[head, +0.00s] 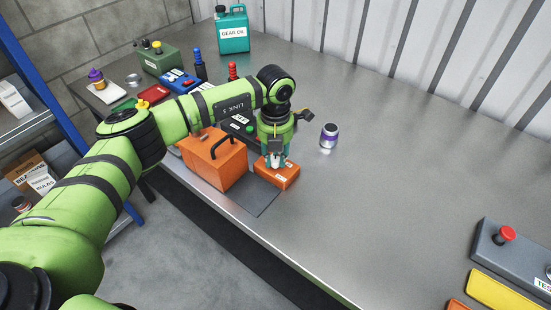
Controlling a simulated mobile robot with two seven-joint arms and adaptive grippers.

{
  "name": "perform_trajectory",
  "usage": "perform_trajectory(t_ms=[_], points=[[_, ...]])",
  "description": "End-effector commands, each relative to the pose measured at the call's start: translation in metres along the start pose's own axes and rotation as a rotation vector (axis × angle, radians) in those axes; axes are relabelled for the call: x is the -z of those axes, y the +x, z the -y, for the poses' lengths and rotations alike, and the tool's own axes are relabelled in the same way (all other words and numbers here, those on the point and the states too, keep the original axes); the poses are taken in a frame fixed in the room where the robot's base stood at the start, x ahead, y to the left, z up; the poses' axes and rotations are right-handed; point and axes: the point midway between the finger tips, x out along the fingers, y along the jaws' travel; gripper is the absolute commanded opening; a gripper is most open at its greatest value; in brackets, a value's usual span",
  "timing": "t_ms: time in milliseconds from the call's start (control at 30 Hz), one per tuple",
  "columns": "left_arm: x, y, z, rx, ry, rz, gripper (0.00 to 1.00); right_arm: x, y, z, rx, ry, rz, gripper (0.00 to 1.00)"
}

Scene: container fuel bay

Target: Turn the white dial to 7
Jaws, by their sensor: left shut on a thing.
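The white dial (276,164) sits on top of a small orange box (284,180) near the front edge of the metal bench. Only a little of the dial shows between the fingers. My left gripper (276,158) points down from above and is shut on the dial. The dial's numbers and pointer are too small and too covered to read. My right gripper is not in view.
A larger orange case (222,165) with a black handle stands close left of the box. A purple and silver can (329,136) stands to the right. A grey unit with a red button (504,234) is at far right. The bench between is clear.

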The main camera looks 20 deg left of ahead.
Motion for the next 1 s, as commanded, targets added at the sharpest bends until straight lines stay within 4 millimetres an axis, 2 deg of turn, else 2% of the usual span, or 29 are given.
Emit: perform_trajectory(t_ms=[33,100,500,700,1000], points=[[0.001,0.006,0.0,-0.001,0.037,-0.005,0.0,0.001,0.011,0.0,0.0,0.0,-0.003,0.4],[0.002,0.007,0.0,-0.001,0.094,-0.006,0.0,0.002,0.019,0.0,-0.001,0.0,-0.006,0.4],[0.002,0.006,-0.001,0.0,0.423,-0.008,0.0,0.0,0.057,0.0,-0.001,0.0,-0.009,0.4],[0.002,0.005,-0.002,0.0,0.543,-0.009,0.0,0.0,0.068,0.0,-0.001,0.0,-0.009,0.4],[0.002,0.003,-0.002,0.001,0.634,-0.011,0.0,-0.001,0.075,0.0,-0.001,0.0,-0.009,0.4]])
